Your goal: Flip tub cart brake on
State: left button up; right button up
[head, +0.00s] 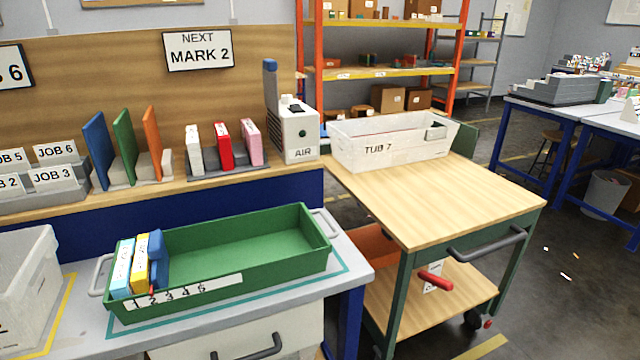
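The tub cart (440,205) stands right of the workbench, with a wooden top, green frame and lower shelf. A red lever (436,281) shows below the top, above the lower shelf, sloping slightly down to the right. A white label plate (432,287) sits behind it; its marking is too small to read. I cannot tell which brake setting the lever's position means. A whitish tub marked TUB 7 (400,150) stands at the back of the cart top. Neither of my grippers is in view.
The cart has a grey handle (487,244) on its right side and a dark caster (474,319). A green tray (240,262) with several cartridges lies on the bench left of the cart. Open floor (560,300) lies right of the cart.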

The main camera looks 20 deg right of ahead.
aim_at(443, 284)
jog(key=l+z, duration=0.1)
jog(key=z, duration=1.35)
